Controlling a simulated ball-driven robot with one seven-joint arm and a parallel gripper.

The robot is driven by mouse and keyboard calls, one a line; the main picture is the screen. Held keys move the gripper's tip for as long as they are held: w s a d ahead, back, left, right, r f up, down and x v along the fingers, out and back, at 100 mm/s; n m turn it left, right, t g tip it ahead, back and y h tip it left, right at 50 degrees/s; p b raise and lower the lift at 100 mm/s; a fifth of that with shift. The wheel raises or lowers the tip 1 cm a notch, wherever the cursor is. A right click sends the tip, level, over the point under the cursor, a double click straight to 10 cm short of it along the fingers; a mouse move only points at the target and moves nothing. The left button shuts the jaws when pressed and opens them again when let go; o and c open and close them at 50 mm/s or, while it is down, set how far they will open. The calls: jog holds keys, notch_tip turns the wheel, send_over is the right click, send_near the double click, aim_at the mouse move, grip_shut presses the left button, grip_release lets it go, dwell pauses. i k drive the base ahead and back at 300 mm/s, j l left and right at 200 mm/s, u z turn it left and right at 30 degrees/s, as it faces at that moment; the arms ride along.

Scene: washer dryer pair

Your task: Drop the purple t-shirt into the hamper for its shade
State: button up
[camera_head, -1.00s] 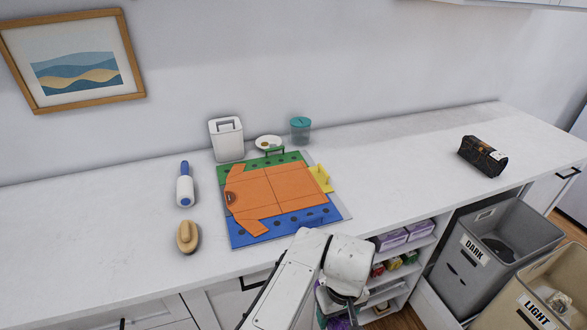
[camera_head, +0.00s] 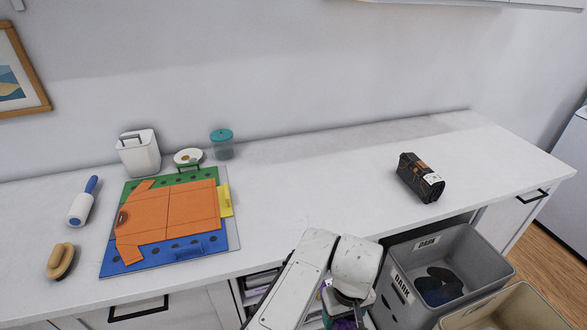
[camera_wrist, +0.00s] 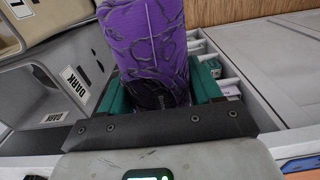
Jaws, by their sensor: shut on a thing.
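My gripper (camera_wrist: 158,92) is shut on the purple t-shirt (camera_wrist: 145,40), a rolled or folded purple bundle with dark markings between its teal fingers. In the head view, my arm hides most of the gripper, and only a bit of purple shows below it, low at the counter's front. The grey hamper labelled DARK (camera_head: 392,290) stands to the right of my arm, with dark clothing inside. The beige hamper (camera_head: 512,291) stands in front and right of it, cut off by the frame. In the wrist view the DARK hamper (camera_wrist: 92,62) is to the left of the t-shirt.
The white counter (camera_head: 310,190) runs above the hampers. On it are a folding board (camera_head: 110,262) with an orange shirt, a white bin (camera_head: 138,155), a teal-lidded jar (camera_head: 222,148), a lint roller, a brush and a dark package (camera_head: 420,177). Open shelves sit beside my arm.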

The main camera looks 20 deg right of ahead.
aim_at(435, 296)
jog(key=l, duration=1.8)
jog(key=i+j, duration=0.4)
jog(key=j, duration=0.15)
